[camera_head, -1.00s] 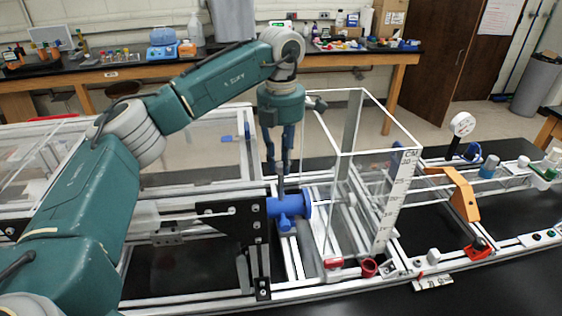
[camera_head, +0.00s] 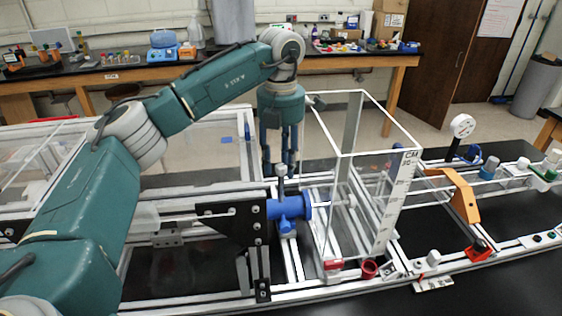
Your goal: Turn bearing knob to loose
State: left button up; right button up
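The blue bearing (camera_head: 289,208) sits on the frame's rail, beside a black bracket plate. A grey knob (camera_head: 281,171) with a rounded head stands upright on top of it. My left gripper (camera_head: 281,168) points straight down from above, at or just behind the knob's head. Its dark blue fingers are apart with a gap between them. I cannot tell whether they touch the knob. The knob's head partly covers the fingertips. My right gripper is not in view.
A clear box with a CM scale (camera_head: 397,200) stands close on the right of the bearing. An orange bracket (camera_head: 463,195) and a dial gauge (camera_head: 462,125) are further right. The black bracket plate (camera_head: 232,223) is close on the left. Black table is free at the front right.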

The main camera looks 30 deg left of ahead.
aim_at(281, 166)
pick_arm(q)
notch_tip(281, 166, up, 12)
dwell(0.7)
dwell(0.4)
